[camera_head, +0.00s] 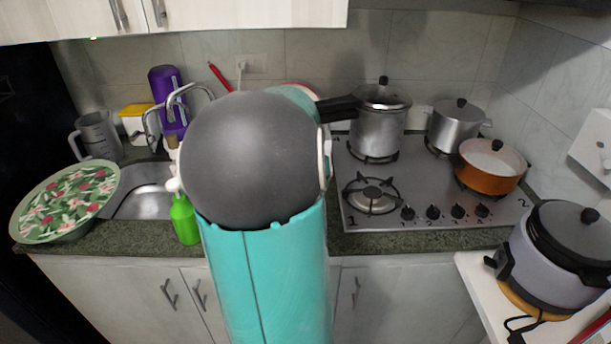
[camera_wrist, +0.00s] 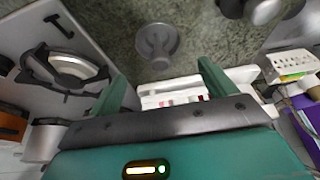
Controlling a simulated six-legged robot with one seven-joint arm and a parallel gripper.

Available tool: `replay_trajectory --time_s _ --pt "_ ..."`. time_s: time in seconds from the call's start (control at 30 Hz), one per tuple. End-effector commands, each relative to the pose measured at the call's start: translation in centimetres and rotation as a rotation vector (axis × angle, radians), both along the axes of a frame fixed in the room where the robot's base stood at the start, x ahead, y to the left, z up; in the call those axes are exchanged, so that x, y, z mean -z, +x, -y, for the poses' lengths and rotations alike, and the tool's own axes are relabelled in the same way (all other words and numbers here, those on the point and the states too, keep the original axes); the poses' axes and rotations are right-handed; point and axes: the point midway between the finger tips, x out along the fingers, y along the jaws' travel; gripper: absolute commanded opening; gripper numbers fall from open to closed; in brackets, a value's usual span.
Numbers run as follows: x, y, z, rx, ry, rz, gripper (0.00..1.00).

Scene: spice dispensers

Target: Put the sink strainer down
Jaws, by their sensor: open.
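The sink strainer (camera_wrist: 157,42) is a small grey round piece with a stem-like part, in the wrist view. It appears to rest on the dark speckled counter (camera_wrist: 205,40). My gripper (camera_wrist: 161,70) shows two green fingers spread wide apart, with nothing held between them. The strainer shows just past the fingertips, roughly centred between them and apart from both. In the head view my arm hides the gripper and the strainer. The sink (camera_head: 140,203) is at the left, partly covered.
The stove (camera_head: 430,190) with several pots is on the right. A floral bowl (camera_head: 65,200), green bottle (camera_head: 185,220) and purple bottle (camera_head: 168,100) stand around the sink. A white container (camera_wrist: 170,88) with red items shows behind my fingers. A cooker (camera_head: 560,255) is at the lower right.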

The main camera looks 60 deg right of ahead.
Motion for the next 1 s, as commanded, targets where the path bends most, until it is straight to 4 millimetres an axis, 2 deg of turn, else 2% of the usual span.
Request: replay_trajectory --time_s 0.1,0.3,0.6,0.7,0.77,0.87,0.97,1.0 --pt "-2.3 -0.4 -0.8 -0.003 -0.002 0.003 0.83" --pt "-4.4 -0.8 -1.6 -0.001 -0.002 0.001 0.83" --pt "-4.7 -0.9 -1.8 0.0 0.001 0.0 0.83" --pt "-4.9 0.1 -2.9 -0.027 0.007 0.011 0.83" --pt "-5.3 1.6 -4.7 -0.073 0.016 0.027 0.83" --pt "-6.4 5.2 -10.1 -0.201 0.041 0.066 0.83" --pt "-7.8 8.5 -17.8 -0.375 0.063 0.103 0.83" --pt "-8.3 9.4 -21.1 -0.447 0.066 0.112 0.83"
